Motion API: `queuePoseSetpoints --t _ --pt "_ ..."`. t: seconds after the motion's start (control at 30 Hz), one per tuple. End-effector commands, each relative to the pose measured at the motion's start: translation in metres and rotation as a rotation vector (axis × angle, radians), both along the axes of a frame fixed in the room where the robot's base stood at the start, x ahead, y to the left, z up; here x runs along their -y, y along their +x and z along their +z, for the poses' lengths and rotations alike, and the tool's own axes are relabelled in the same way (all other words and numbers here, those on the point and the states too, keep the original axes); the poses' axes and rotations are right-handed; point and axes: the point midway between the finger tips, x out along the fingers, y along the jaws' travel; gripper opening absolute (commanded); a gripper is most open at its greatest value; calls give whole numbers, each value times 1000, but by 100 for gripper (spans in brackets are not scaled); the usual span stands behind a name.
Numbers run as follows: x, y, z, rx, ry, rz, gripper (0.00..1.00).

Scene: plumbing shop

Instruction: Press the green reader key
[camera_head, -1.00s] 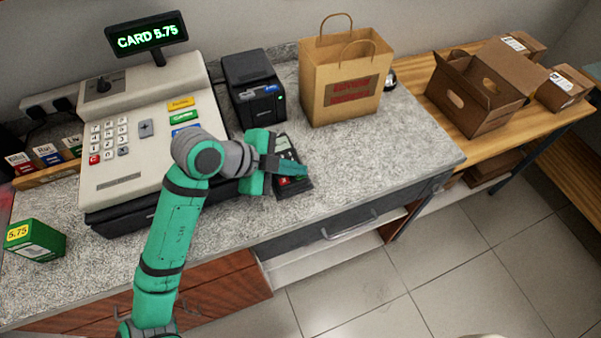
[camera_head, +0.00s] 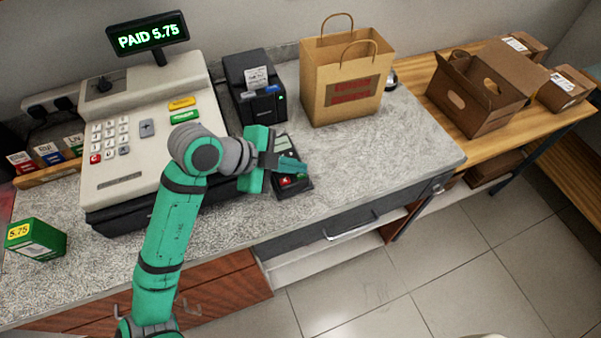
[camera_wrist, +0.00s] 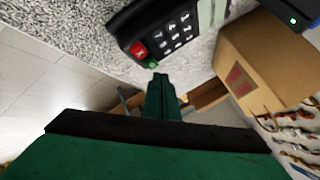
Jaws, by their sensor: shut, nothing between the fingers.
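The card reader (camera_head: 280,143) lies on the counter in front of the receipt printer. In the wrist view the card reader (camera_wrist: 170,30) shows white-marked dark keys, a red key (camera_wrist: 138,50) and the green key (camera_wrist: 151,63) at its near corner. My gripper (camera_head: 296,166) is shut and empty, over the keypad end of the reader. In the wrist view its fingertips (camera_wrist: 159,78) are just beside the green key; I cannot tell whether they touch it. The customer display (camera_head: 147,36) reads "PAID 5.75".
The cash register (camera_head: 150,110) stands left of the reader. The printer (camera_head: 252,85) has a paper slip (camera_head: 257,77) out. A paper bag (camera_head: 345,75) stands to the right. A green box (camera_head: 35,240) is at the counter's left. The counter right of the reader is clear.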

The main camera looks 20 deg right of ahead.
Motion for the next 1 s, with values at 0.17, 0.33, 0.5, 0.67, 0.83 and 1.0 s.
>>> queuePoseSetpoints --t 0.17,0.33,0.5,0.67,0.83,1.0 --pt "0 0 14 2 0 0 0" --pt "0 0 28 2 0 0 0" --pt "0 0 43 2 0 0 0" --pt "-1 0 55 2 0 1 0" --pt "0 0 59 1 0 1 0" --pt "-1 0 59 0 0 2 0"
